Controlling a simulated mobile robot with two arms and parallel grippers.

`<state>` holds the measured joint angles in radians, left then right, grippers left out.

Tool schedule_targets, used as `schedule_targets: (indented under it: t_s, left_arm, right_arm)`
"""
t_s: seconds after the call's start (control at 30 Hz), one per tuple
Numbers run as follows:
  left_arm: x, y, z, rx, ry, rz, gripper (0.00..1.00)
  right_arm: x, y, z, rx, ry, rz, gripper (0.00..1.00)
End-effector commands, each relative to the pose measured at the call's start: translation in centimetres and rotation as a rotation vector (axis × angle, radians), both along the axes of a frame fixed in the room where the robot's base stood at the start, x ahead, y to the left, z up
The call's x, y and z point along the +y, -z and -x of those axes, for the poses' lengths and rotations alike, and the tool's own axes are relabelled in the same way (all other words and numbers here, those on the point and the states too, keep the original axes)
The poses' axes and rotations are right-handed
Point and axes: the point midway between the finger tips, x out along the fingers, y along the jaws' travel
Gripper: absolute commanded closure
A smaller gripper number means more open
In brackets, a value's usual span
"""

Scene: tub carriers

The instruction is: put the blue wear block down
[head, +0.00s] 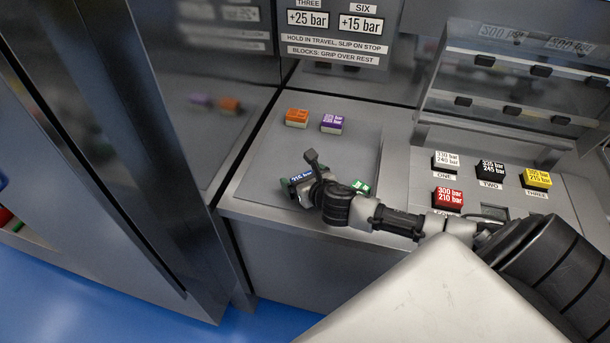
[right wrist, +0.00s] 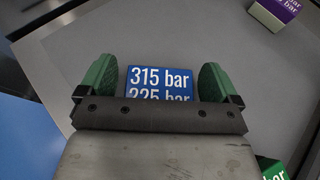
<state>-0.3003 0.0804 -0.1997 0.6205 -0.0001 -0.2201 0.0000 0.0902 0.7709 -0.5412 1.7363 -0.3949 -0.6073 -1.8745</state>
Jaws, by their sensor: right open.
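The blue wear block (head: 301,177) is on the left grey bench top, partly hidden by my right gripper in the head view. In the right wrist view the blue wear block (right wrist: 160,82) lies between the two green fingers, its "315 bar" label facing up. A narrow gap shows on each side of it. The block's near part is hidden by the gripper. My left gripper is not in view.
An orange block (head: 297,118) and a purple block (head: 332,123) stand behind on the same top (head: 262,160). A green block (head: 360,187) is close to the right of my gripper. White, black, yellow and red (head: 448,199) blocks sit on the right panel.

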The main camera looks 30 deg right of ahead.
Motion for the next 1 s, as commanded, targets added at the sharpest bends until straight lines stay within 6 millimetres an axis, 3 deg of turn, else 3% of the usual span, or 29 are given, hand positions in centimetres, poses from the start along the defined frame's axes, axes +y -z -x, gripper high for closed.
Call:
schedule_targets:
  t_s: [0.17,0.7,1.0]
  left_arm:
    - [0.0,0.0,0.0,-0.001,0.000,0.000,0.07]
    - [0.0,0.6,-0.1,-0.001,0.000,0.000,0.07]
    - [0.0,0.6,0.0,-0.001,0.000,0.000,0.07]
  right_arm:
    - [0.0,-0.5,0.9,0.001,-0.001,0.003,0.07]
    - [0.7,-4.2,9.8,0.001,-0.001,0.003,0.07]
    - [0.8,-4.9,11.1,-0.001,0.000,0.000,0.07]
